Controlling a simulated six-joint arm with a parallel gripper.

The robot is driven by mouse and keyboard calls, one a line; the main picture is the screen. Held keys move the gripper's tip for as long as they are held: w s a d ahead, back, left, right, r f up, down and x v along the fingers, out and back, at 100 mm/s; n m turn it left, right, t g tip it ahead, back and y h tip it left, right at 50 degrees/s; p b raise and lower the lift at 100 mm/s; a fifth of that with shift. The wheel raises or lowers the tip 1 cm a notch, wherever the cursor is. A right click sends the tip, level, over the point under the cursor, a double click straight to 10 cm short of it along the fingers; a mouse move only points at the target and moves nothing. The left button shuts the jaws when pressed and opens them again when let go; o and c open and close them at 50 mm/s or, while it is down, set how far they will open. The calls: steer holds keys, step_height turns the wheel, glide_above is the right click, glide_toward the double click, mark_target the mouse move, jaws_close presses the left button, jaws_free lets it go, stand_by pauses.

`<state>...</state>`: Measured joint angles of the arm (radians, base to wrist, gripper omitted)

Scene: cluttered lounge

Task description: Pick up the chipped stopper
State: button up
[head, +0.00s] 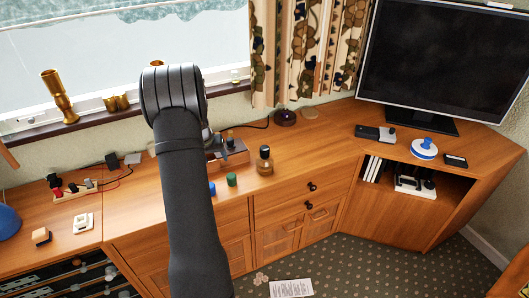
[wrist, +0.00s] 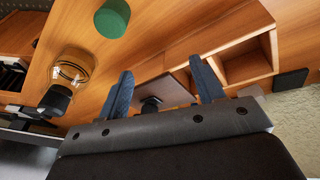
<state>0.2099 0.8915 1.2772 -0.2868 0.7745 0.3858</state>
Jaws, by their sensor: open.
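A small dark stopper-like piece (wrist: 150,104) shows between my gripper's fingers in the wrist view, by a flat brown panel; its lower part is hidden by the gripper body. I cannot make out a chip on it. My gripper (wrist: 161,66) is open, with one blue-grey finger on each side of that piece and no visible contact. In the head view my gripper (head: 227,149) is over the wooden box (head: 238,159) on the counter, largely hidden behind my arm.
A round glass bottle with a black cap (head: 264,161) stands right of the box. A green cylinder (head: 231,180) and a blue piece (head: 212,188) are in front. A dark purple round object (head: 285,118) sits farther back. Counter right of the bottle is mostly clear.

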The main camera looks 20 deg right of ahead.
steer(key=s+r+m+h, duration=0.1)
steer(key=s, duration=0.1)
steer(key=s+d+r+m+h, duration=0.1)
steer(key=s+m, duration=0.1)
steer(key=s+d+r+m+g+h, duration=0.1)
steer(key=s+m+h, duration=0.1)
steer(key=shift+d, duration=0.2)
step_height(320, 180, up, 5)
steer(key=s+d+m+h, duration=0.2)
steer(key=s+m+h, duration=0.1)
steer(key=m+h, duration=0.15)
steer(key=m+t, duration=0.1)
steer(key=m, duration=0.1)
glide_toward(262, 148)
steer(key=shift+h, duration=0.35)
steer(key=x, duration=0.5)
steer(key=shift+s+d+f, duration=0.3)
steer(key=shift+s+f, duration=0.05)
steer(key=shift+f, duration=0.05)
steer(key=shift+w+x, duration=0.15)
steer(key=shift+x, duration=1.2)
steer(key=shift+w+x, duration=0.2)
steer(key=shift+x, duration=1.15)
steer(key=shift+a, duration=0.1)
steer(key=c, duration=1.1)
